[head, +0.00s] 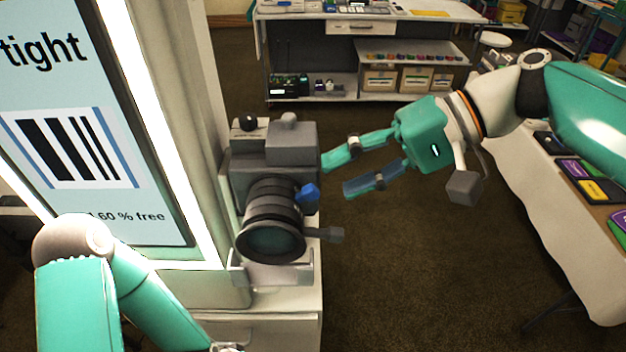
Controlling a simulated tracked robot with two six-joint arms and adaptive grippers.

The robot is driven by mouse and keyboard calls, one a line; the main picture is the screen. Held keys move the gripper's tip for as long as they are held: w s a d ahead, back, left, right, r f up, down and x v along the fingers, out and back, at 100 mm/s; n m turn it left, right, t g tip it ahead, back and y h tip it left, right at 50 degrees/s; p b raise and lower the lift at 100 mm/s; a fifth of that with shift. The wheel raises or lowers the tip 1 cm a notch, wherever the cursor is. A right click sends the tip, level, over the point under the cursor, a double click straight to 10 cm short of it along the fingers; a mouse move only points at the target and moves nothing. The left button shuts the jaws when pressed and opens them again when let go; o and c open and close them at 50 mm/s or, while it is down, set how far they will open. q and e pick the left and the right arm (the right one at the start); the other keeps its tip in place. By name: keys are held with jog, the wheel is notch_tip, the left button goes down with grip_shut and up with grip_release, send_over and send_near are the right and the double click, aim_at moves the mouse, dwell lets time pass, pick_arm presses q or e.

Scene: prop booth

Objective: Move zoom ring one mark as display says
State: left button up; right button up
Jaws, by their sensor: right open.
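A dark grey camera (242,172) stands on a ledge at the foot of a white pillar, its lens (274,241) facing me. The ribbed zoom ring (268,196) on the lens barrel has a blue lever (308,193) sticking out at its right side. The display (75,200) at left shows "tight", a barcode-like picture of bars and "1.60 % free", its first characters partly cut off. My right gripper (333,175) is open and empty, just right of the camera and the blue lever, apart from the lever. My left arm is at the lower left; its gripper fingers are not visible.
A grey knob (331,235) sticks out right of the lens. A white workbench (300,30) with boxes stands at the back. A white-clothed table (530,190) with coloured cases stands at right. The brown floor (430,270) between is clear.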

aim_at(317, 187)
jog(key=shift+x, duration=2.2)
